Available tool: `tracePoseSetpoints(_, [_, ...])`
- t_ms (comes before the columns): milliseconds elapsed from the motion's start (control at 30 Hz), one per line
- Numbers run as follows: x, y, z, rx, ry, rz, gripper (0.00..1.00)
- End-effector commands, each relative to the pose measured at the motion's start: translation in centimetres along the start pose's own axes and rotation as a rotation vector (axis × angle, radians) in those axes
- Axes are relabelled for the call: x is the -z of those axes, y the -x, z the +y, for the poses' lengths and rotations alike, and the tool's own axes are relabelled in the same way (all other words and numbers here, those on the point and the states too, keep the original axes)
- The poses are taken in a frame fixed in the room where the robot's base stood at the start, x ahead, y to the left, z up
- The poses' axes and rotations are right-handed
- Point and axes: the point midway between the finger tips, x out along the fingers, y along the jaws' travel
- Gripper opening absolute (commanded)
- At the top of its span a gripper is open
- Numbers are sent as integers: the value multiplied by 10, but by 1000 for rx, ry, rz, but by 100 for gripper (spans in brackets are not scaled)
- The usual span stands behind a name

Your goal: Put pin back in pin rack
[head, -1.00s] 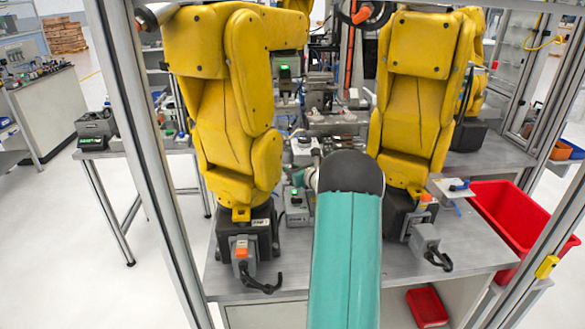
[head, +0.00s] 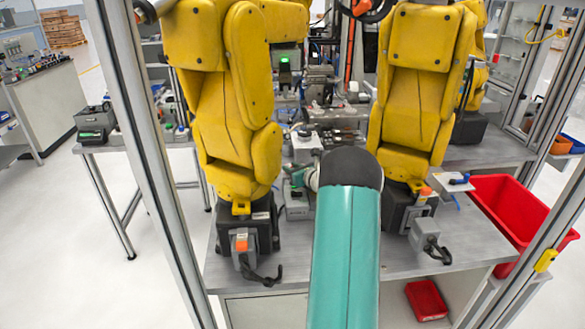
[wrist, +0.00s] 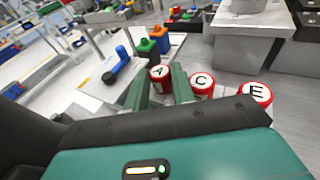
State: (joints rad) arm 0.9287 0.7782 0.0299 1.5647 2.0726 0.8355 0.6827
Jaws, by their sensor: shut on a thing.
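In the wrist view my gripper (wrist: 160,84) has its two green fingers on either side of a red pin with a white top marked A (wrist: 160,73). The fingers are closed on it. Two similar red pins stand to its right, one marked C (wrist: 201,81) and one marked E (wrist: 257,93). I cannot clearly make out the rack or what lies under the pins. In the head view my teal arm hides most of the gripper and the pins.
Blue (wrist: 118,68), orange (wrist: 147,46) and green pieces stand left of the pins. In the head view two yellow arms (head: 225,100) (head: 420,90) flank my arm. A red bin (head: 510,205) is at the right. Metal frame posts stand on both sides.

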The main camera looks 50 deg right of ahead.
Motion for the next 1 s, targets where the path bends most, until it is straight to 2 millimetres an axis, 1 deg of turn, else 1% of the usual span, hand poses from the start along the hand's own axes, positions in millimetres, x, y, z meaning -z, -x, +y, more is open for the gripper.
tracePoseSetpoints(67, [0, 0, 0, 0, 0, 0, 3])
tracePoseSetpoints(100, [0, 0, 0, 0, 0, 0, 27])
tracePoseSetpoints(167, [0, 0, 0, 0, 0, 0, 39])
tracePoseSetpoints(200, [0, 0, 0, 0, 0, 0, 47])
tracePoseSetpoints(233, [0, 0, 0, 0, 0, 0, 50])
tracePoseSetpoints(567, [1, 1, -1, 2, -1, 2, 50])
tracePoseSetpoints(667, [0, 5, -2, 3, -1, 2, 50])
tracePoseSetpoints(767, [0, 16, -2, 5, -2, 2, 50])
tracePoseSetpoints(867, [0, 34, -2, 5, -2, 1, 50])
tracePoseSetpoints(1000, [-1, 66, -2, 5, 0, 0, 50])
